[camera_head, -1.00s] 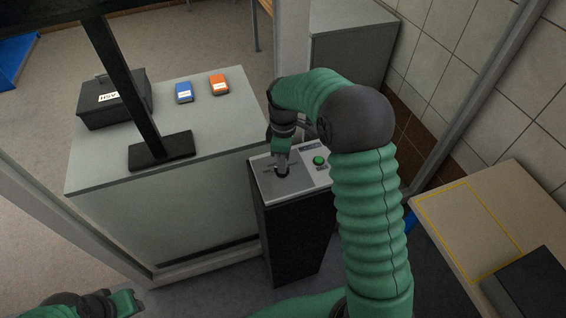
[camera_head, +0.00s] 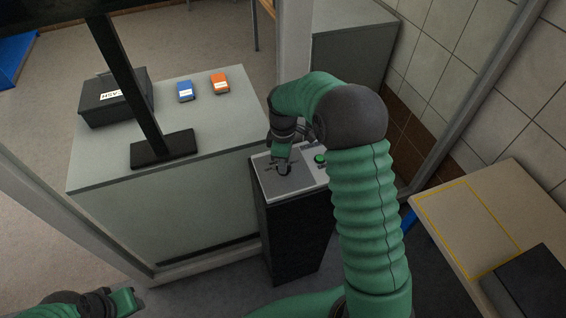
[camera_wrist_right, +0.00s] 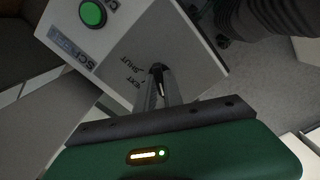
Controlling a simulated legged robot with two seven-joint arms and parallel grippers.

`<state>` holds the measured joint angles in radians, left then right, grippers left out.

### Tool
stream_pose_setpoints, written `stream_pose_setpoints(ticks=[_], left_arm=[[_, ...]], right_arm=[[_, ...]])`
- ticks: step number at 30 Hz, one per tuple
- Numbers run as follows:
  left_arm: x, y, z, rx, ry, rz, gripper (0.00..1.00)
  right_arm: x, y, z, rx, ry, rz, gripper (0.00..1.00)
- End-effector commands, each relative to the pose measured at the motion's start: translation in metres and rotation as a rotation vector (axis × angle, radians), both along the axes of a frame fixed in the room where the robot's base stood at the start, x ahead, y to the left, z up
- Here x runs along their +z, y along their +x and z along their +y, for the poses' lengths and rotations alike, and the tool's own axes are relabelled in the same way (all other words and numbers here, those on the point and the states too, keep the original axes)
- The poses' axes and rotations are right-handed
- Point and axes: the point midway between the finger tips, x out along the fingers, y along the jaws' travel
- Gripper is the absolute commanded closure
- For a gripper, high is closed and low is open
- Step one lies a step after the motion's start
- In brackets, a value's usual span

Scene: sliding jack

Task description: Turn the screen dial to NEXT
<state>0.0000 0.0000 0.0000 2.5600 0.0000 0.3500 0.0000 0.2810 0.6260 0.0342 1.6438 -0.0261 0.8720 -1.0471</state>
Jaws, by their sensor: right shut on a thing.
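The screen dial (camera_head: 284,172) is a small dark knob on the grey top plate of a black pedestal (camera_head: 296,235). My right gripper (camera_head: 282,163) points down from above and is shut on the dial. In the right wrist view its two fingers (camera_wrist_right: 158,92) close around the dark dial (camera_wrist_right: 157,69), which they mostly hide. Beside it the plate shows printed words, partly covered, that look like NEXT and SHUT. The dial's exact pointing direction cannot be told. My left gripper (camera_head: 124,302) is at the lower left, away from the pedestal; its finger opening is unclear.
A green button (camera_head: 320,158) sits on the same plate, right of the dial. A grey counter (camera_head: 150,195) to the left holds a black box (camera_head: 115,97), a blue item (camera_head: 185,91), an orange item (camera_head: 220,83) and a screen stand (camera_head: 164,149). A yellow-outlined table (camera_head: 465,225) is at right.

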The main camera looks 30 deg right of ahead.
Motion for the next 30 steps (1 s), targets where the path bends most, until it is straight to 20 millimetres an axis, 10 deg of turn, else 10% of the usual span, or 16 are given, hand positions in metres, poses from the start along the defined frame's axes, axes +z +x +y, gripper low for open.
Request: stream_pose_setpoints(ticks=[30], left_arm=[[0.026,0.0,0.0,0.0,0.0,0.0,0.64]], right_arm=[[0.003,0.001,-0.001,-0.657,-0.003,-0.005,1.0]])
